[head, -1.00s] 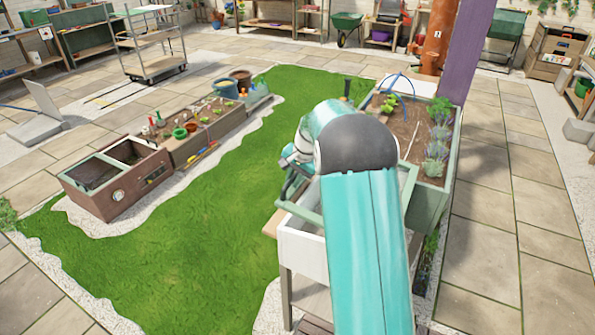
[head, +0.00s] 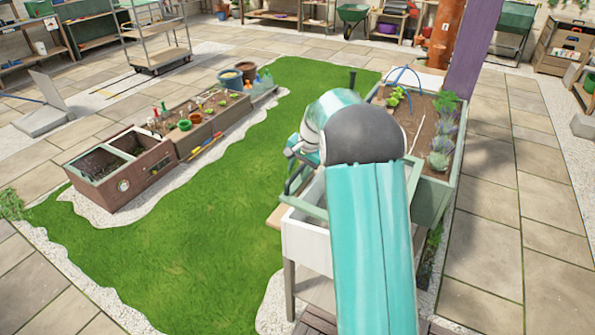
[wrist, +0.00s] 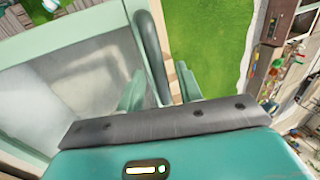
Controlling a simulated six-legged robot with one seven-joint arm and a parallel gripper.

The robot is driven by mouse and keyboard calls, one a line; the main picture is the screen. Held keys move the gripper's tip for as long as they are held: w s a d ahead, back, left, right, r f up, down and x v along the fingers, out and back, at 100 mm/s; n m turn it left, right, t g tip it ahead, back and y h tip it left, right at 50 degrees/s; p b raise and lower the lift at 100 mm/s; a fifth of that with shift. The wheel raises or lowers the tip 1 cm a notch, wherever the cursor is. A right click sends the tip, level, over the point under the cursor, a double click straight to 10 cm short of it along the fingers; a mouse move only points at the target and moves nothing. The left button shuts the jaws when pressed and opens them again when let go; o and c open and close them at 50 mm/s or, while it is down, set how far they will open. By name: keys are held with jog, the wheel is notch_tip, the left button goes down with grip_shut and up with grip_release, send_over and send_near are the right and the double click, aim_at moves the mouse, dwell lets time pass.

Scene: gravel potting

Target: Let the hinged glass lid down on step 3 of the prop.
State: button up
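The glass lid with its pale green frame (head: 315,211) sits over a white planter box in the head view, partly hidden by my arm. In the wrist view the lid's cloudy glass pane (wrist: 90,88) fills the left side, with a dark curved handle (wrist: 150,45) on its frame edge. My gripper (wrist: 160,90) has one green finger on each side of the handle. I cannot tell whether the fingers press on it. In the head view my gripper (head: 294,172) is at the lid's left side, small and partly hidden. The prop and its steps cannot be made out.
A green raised bed (head: 436,200) with plants adjoins the box on the right. Grass (head: 215,225) lies open to the left. Beyond it stands a brown cold frame (head: 122,185) with low planters. A purple post (head: 470,55) rises behind the raised bed.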

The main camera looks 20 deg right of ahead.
jog(key=v, duration=1.2)
jog(key=shift+s+r, duration=0.15)
jog(key=shift+r, duration=0.2)
jog(key=s+a+r+n, duration=0.2)
jog(key=s+a+r, duration=0.15)
jog(key=s, duration=0.25)
jog(key=s+a+r+n+t+h, duration=0.1)
jog(key=s+a+r, duration=0.1)
jog(key=s+a, duration=0.3)
jog(key=s+a+r+n, duration=0.2)
jog(key=s+a+r, duration=0.15)
jog(key=s, duration=0.25)
jog(key=s+a+f+n+t, duration=0.1)
jog(key=s+a+f+n, duration=0.1)
jog(key=s, duration=0.6)
jog(key=s+a+f+n+t+h, duration=0.1)
jog(key=s+a+f+n, duration=0.1)
jog(key=s, duration=0.7)
jog(key=shift+a+f+n, duration=0.35)
jog(key=shift+a+n, duration=0.35)
jog(key=shift+a, duration=0.3)
jog(key=shift+d, duration=0.1)
